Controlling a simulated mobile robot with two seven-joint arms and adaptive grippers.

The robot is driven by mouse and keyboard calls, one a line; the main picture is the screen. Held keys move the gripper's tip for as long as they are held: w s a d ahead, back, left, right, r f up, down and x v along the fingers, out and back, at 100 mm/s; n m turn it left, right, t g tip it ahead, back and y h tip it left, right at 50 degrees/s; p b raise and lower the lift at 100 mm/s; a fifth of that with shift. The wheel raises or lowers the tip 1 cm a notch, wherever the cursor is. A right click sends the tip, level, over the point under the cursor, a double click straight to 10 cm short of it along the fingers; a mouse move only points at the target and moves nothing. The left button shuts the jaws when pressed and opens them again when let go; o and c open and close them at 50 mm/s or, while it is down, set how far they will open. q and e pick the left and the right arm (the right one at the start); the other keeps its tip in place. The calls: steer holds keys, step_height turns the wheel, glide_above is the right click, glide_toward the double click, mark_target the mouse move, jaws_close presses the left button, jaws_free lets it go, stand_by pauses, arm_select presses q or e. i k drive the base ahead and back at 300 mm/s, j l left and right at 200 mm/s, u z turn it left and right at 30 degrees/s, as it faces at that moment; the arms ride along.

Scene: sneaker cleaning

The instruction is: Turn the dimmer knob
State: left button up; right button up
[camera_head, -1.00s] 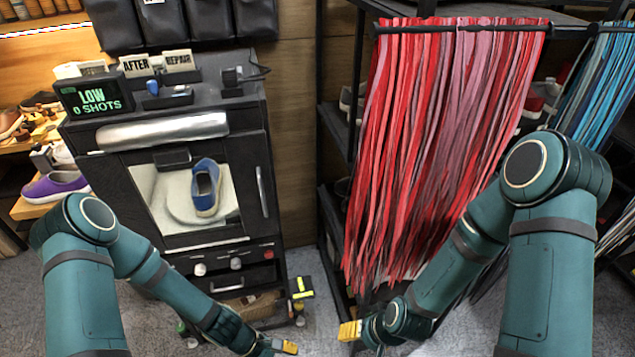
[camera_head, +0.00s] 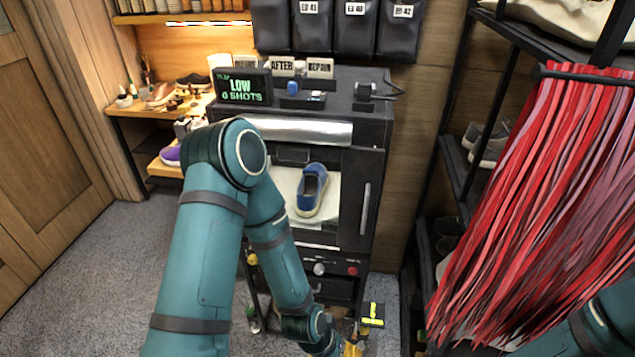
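A dark cabinet (camera_head: 375,150) stands in the middle, with a blue sneaker (camera_head: 311,189) in its pale, open-looking bay. On the panel below the bay I see a light round knob (camera_head: 319,269) and a red button (camera_head: 352,271). Which control is the dimmer cannot be read. My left arm covers the panel's left part. A display on top (camera_head: 243,88) reads "LOW 0 SHOTS". My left gripper (camera_head: 354,348) is low at the bottom edge, below and right of the knob, apart from it; its opening is unclear. My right gripper is out of view; only its arm shows at bottom right.
A black and yellow object (camera_head: 373,314) stands near my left gripper. Red laces (camera_head: 560,200) hang from a rack on the right. A wooden shelf (camera_head: 130,107) with shoes and tools is at left. Grey carpet (camera_head: 90,270) is clear at left.

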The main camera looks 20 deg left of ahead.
mark_target(253, 260)
steer(key=k+u, duration=0.15)
steer(key=u, duration=0.7)
steer(key=i+l+u, duration=0.1)
steer(key=u, duration=0.4)
